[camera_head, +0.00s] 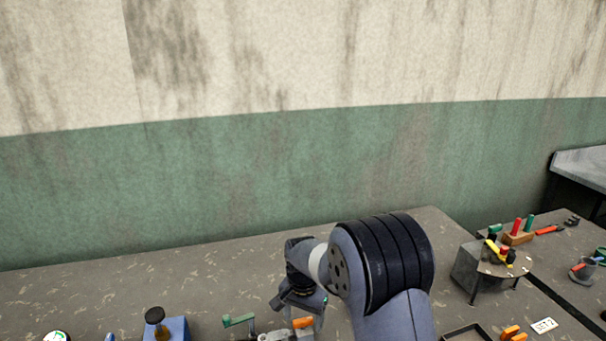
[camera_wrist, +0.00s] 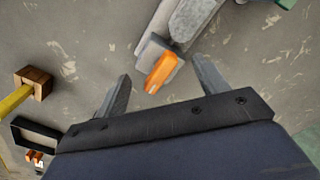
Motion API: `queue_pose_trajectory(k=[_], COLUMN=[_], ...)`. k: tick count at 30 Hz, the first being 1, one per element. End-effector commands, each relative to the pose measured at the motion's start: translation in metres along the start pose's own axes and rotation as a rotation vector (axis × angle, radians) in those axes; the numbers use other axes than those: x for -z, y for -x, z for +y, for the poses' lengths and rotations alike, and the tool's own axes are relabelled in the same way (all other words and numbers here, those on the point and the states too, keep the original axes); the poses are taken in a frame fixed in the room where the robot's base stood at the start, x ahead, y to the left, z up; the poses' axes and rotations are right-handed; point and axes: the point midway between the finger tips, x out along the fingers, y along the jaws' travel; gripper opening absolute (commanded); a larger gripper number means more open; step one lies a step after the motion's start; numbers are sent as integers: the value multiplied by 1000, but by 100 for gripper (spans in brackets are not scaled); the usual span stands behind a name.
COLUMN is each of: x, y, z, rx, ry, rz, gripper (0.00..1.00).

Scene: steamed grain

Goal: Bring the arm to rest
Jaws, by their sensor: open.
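My gripper (camera_wrist: 161,68) is open, its two dark fingers spread apart with nothing held between them. An orange-tipped metal device (camera_wrist: 160,72) shows beyond and between the fingers in the wrist view. I cannot tell whether they touch it. In the head view my arm bends over the worktop, and the gripper end points down above the same device, whose orange part (camera_head: 303,322) shows low in the picture.
The worktop (camera_head: 150,275) has bare room at the back left, before the wall. A blue block with a dark-capped bottle (camera_head: 155,316) stands at front left. A small round stand (camera_head: 505,266), a grey box (camera_head: 468,268) and a dark tray (camera_head: 466,333) are at right.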

Motion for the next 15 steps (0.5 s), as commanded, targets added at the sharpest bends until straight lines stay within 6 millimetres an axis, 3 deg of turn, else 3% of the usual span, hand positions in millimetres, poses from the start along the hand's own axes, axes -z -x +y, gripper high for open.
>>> queue_pose_trajectory(k=[13,15], x=[0,1], y=[2,15], z=[0,-1], rx=[-1,5], ry=[-352,-353], rz=[-1,4], gripper=[69,69])
